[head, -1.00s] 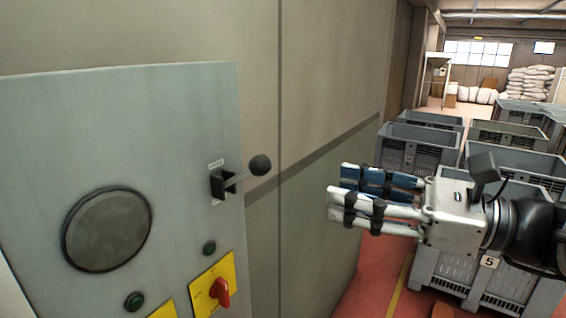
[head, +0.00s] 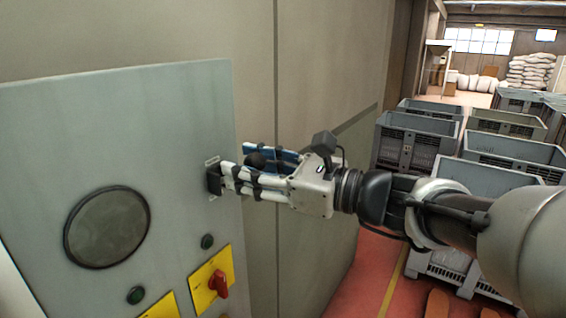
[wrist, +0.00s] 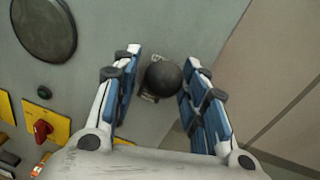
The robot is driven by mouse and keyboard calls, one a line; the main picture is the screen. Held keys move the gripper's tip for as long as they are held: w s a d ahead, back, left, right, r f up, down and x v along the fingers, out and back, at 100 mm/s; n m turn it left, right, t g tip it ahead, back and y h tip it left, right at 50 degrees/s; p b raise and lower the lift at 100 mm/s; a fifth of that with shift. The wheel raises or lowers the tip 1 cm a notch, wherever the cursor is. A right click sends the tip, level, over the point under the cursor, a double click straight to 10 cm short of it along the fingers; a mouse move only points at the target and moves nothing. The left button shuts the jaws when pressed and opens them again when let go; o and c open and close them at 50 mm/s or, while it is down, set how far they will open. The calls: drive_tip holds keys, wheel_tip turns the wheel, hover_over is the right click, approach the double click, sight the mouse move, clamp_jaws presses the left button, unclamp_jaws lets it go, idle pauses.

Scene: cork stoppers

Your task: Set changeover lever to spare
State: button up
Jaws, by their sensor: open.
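The changeover lever's round black knob (wrist: 163,78) sits between the open fingers of my gripper (wrist: 160,84) in the wrist view, with a gap on both sides. In the head view my gripper (head: 243,172) reaches left to the grey panel (head: 150,90), its fingers around the lever. The lever's dark slot housing (head: 213,180) shows just left of the fingertips. The label above it is too small to read.
Below the lever are a dark button (head: 208,242) and a red rotary switch (head: 219,284) on a yellow plate. A round dark disc (head: 107,228) is at the panel's left. Grey crates (head: 415,145) stand on the red floor at the right.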

drive_tip(key=shift+a, duration=0.2)
drive_tip(key=shift+c, duration=0.5)
clamp_jaws()
idle(0.3)
